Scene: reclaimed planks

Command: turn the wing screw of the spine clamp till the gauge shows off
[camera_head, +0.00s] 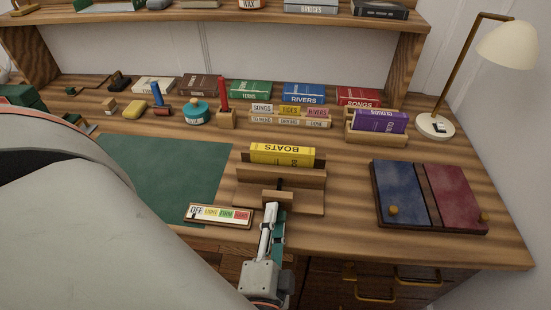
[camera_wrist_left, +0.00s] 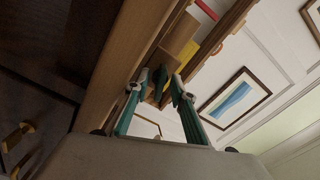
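The spine clamp (camera_head: 309,200) stands near the desk's front edge, its wooden jaws around the yellow BOATS book (camera_head: 282,149). The gauge (camera_head: 220,222), a strip with coloured fields, lies to its left; a small dark marker appears at the OFF end. My left gripper (camera_head: 274,211) is at the clamp's front side, where it largely hides the wing screw. In the left wrist view its fingers (camera_wrist_left: 160,79) stand apart, with a dark shape, probably the wing screw, between the tips. I cannot tell whether they touch it. My right gripper is out of view.
A green mat (camera_head: 175,165) lies to the left, partly behind my arm. A blue and red board (camera_head: 432,195) lies to the right. Book holders, a stamp and a teal tin (camera_head: 196,116) stand behind. A lamp (camera_head: 437,124) stands at the back right.

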